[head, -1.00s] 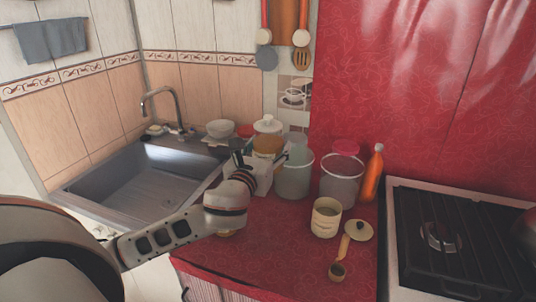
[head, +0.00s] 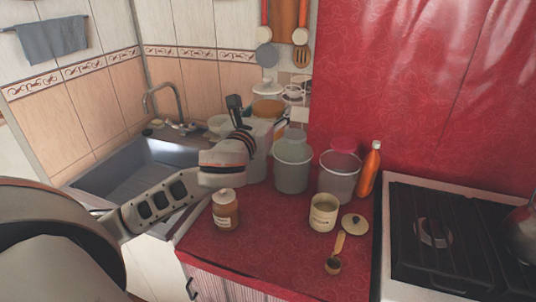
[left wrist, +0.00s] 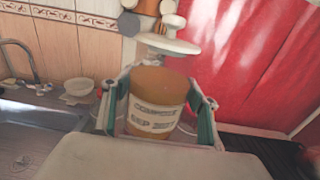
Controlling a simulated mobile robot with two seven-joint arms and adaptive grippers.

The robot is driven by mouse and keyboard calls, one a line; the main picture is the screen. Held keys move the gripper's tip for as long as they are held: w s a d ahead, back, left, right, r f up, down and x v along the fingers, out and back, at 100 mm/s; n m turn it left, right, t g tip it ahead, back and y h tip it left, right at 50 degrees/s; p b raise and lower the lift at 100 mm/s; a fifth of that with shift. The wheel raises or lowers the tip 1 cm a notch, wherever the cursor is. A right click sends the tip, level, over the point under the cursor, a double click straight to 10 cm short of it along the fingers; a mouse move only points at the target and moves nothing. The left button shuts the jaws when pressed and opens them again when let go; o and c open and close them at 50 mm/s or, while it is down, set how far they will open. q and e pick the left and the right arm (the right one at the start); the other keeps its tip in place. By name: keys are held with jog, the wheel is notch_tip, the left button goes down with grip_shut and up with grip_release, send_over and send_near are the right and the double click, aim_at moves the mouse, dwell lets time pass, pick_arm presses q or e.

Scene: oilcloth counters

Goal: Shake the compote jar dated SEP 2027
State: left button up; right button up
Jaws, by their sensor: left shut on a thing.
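My left gripper (head: 258,112) is shut on an amber compote jar (head: 268,106) with a white lid, held raised above the back of the counter. In the left wrist view, the jar (left wrist: 155,98) stands roughly upright between the green-padded fingers. Its label reads COMPOTE above a blurred date that looks like SEP 2027. The gripper hides the jar's lower part in the head view. A second amber jar (head: 225,210) with a pale lid stands on the red counter, clear of the gripper; its label is too small to read. My right gripper is out of view.
Two translucent buckets (head: 292,165) (head: 339,177), an orange bottle (head: 370,169), a cream canister (head: 323,212), a loose lid (head: 354,222) and a scoop (head: 335,255) stand or lie to the right. A sink (head: 140,172) is left, a stove (head: 440,240) far right. The front middle counter is clear.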

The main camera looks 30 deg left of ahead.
pick_arm(q)
notch_tip(320, 180, down, 11)
jog(key=b, duration=0.5)
jog(key=shift+r, duration=0.2)
notch_tip(320, 180, up, 5)
jog(key=p, duration=0.5)
jog(key=shift+r, duration=0.15)
notch_tip(320, 180, up, 6)
jog(key=shift+f, duration=0.15)
notch_tip(320, 180, down, 11)
jog(key=b, duration=0.5)
